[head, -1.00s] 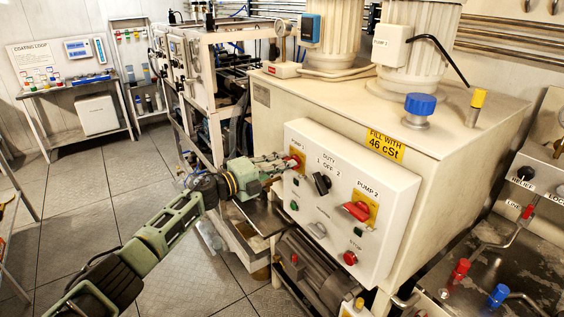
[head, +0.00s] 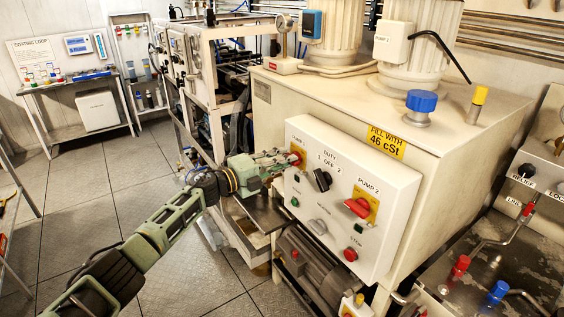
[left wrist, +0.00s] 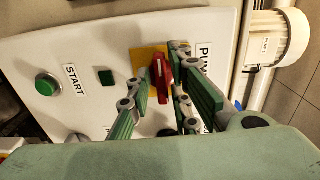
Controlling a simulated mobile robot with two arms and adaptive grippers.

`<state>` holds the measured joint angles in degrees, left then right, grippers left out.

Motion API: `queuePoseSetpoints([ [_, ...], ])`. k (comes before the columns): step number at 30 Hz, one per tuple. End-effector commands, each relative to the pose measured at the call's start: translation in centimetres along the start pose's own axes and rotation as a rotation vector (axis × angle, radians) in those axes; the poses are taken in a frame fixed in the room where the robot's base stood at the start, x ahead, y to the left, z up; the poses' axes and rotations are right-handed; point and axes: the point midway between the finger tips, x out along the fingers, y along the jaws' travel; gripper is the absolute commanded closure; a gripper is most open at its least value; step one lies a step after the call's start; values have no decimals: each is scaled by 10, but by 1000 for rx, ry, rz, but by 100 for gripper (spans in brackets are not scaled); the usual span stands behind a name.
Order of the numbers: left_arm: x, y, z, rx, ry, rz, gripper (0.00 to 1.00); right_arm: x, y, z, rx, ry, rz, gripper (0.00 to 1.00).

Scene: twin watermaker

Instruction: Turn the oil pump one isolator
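The pump 1 isolator is a red handle (left wrist: 161,78) on a yellow plate (left wrist: 146,58), under the PUMP label. In the left wrist view the handle lies across the panel's upright direction, as the label's rotated text shows. In the head view the isolator (head: 298,156) is at the panel's upper left, partly hidden by my left gripper (head: 286,161). In the left wrist view my left gripper (left wrist: 160,85) has its fingers on both sides of the handle. A gap shows on the left side; contact on the right side is unclear. My right gripper is in neither view.
The white control panel (head: 338,230) also carries a black duty switch (head: 322,180) and a red pump 2 isolator (head: 358,207). A green start button (left wrist: 47,85) shows in the wrist view. A motor (head: 308,268) sits below the panel. Open floor (head: 140,180) lies left.

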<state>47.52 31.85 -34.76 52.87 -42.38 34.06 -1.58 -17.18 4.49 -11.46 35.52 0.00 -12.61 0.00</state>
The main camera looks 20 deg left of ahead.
Motion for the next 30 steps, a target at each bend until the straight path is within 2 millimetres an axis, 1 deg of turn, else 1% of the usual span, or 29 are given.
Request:
queuePoseSetpoints([
  [1, 0, 0, 0, 1, 0, 0, 81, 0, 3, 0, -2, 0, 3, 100],
  [4, -5, 0, 1, 2, 0, 0, 81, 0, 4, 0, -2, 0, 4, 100],
  [8, -22, 1, 1, 3, -1, 2, 81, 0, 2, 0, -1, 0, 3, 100],
  [15, -73, 2, 1, 2, -1, 5, 81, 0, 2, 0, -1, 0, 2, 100],
  [18, -92, 2, 1, 0, -1, 4, 81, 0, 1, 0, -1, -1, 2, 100],
  [21, -106, 1, 0, 0, 0, 2, 81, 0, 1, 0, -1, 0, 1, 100],
  [25, -117, 1, 0, 0, 0, 1, 81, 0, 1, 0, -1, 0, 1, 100],
  [30, -121, 0, 1, -1, 0, 0, 81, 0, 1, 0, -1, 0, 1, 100],
])
